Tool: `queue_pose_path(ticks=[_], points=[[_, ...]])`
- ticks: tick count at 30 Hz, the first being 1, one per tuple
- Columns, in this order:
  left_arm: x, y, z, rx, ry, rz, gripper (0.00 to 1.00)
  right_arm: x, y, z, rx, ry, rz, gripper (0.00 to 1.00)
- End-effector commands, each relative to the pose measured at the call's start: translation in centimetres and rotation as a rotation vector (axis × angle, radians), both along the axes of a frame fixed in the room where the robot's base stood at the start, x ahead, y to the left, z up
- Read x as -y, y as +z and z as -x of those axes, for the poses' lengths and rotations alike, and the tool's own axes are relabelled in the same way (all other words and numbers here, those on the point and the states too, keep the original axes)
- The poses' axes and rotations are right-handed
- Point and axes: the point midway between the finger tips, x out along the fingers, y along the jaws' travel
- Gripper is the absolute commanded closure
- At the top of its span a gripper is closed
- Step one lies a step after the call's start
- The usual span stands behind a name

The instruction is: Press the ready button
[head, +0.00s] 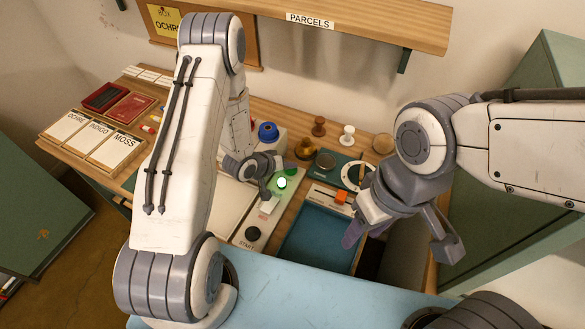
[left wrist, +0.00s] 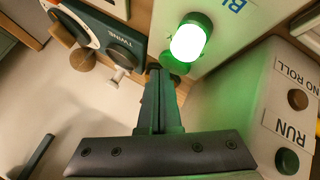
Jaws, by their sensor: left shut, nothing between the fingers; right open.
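No label reading READY can be made out. My left gripper (head: 265,194) is shut and empty, just left of the green light. In the left wrist view its fingertips (left wrist: 155,72) are beside the glowing green cap (left wrist: 188,42); whether they touch it cannot be told. My right gripper (head: 400,232) is open and empty above the table's right front.
A white box (left wrist: 285,100) carries RUN and NO ROLL buttons. A blue tray (head: 316,236) lies right of the panel. Stamps (head: 319,126), a tin and a roll stand behind it. Cards (head: 115,150) lie at the left. The PARCELS shelf (head: 350,22) overhangs the back.

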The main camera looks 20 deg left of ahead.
Motion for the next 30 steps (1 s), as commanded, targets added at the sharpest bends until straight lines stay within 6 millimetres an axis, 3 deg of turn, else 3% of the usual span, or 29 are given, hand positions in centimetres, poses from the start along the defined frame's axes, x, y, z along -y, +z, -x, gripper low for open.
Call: queue_pose_path(ticks=[1, 15, 26, 30], points=[[-0.9, 0.1, 0.4, -0.024, 0.031, -0.005, 1.00, 0.0, 0.5, 0.0, 0.000, 0.000, 0.000, 0.50], [-0.2, 5.3, 0.1, -0.012, 0.014, -0.005, 1.00, 0.0, 4.6, 0.0, 0.000, 0.000, 0.000, 0.50], [-0.3, 5.6, 0.1, -0.011, 0.014, -0.005, 1.00, 0.0, 4.8, 0.0, 0.000, 0.000, 0.000, 0.50], [-1.3, 6.3, 0.2, -0.024, 0.006, -0.036, 1.00, 0.0, 5.1, 0.0, 0.000, 0.000, 0.000, 0.50]])
